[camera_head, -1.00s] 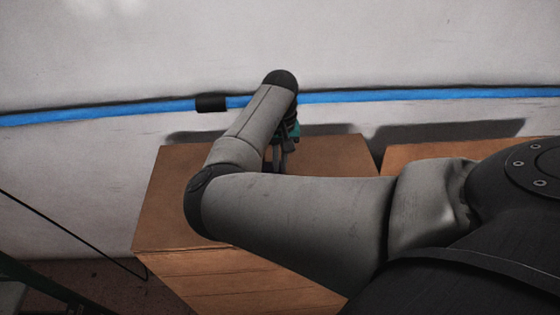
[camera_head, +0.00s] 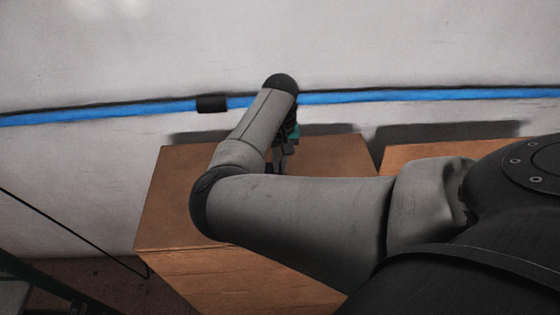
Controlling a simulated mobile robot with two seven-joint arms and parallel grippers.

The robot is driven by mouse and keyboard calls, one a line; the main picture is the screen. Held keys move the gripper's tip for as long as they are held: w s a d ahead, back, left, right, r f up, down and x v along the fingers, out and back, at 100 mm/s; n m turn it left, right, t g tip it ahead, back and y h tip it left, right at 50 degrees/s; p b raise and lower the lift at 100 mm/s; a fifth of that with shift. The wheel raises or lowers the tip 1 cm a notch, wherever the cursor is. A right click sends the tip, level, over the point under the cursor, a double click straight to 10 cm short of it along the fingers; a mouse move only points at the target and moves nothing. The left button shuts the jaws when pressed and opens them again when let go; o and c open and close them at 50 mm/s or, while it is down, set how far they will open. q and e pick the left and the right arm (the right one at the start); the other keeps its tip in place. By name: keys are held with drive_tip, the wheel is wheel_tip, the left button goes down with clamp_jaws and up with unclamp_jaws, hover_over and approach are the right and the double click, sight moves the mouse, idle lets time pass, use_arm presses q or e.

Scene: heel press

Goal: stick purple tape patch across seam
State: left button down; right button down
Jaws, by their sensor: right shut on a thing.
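My right gripper (camera_head: 280,160) points down over the left brown box (camera_head: 190,185), partly hidden behind my own forearm. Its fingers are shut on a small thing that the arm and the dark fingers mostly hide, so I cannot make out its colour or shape. A bit of teal (camera_head: 295,132) shows beside the gripper's wrist. I cannot make out a purple tape patch for certain. The seam cannot be picked out either; the top of the left box near the gripper is partly covered by my arm. My left gripper is not in view.
A second brown box (camera_head: 430,150) stands to the right, with a narrow gap between the two. A blue hose or stripe (camera_head: 400,96) with a black sleeve (camera_head: 211,104) runs along the pale wall behind. A thin dark cable (camera_head: 70,232) hangs at the left.

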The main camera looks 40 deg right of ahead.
drive_tip(key=shift+f, duration=0.3)
idle(0.4)
drive_tip(key=shift+s+a+f+p, duration=0.1)
drive_tip(key=shift+s+f+p, duration=0.1)
drive_tip(key=shift+p, duration=0.25)
idle(1.4)
drive_tip(key=c, duration=0.9)
unclamp_jaws()
drive_tip(key=shift+w, duration=0.15)
drive_tip(key=shift+a, duration=0.1)
drive_tip(key=o, duration=0.4)
drive_tip(key=shift+r, duration=0.1)
drive_tip(key=r+p, duration=0.7)
drive_tip(key=p, duration=0.2)
drive_tip(key=shift+d+r, duration=0.1)
drive_tip(key=shift+d, duration=0.1)
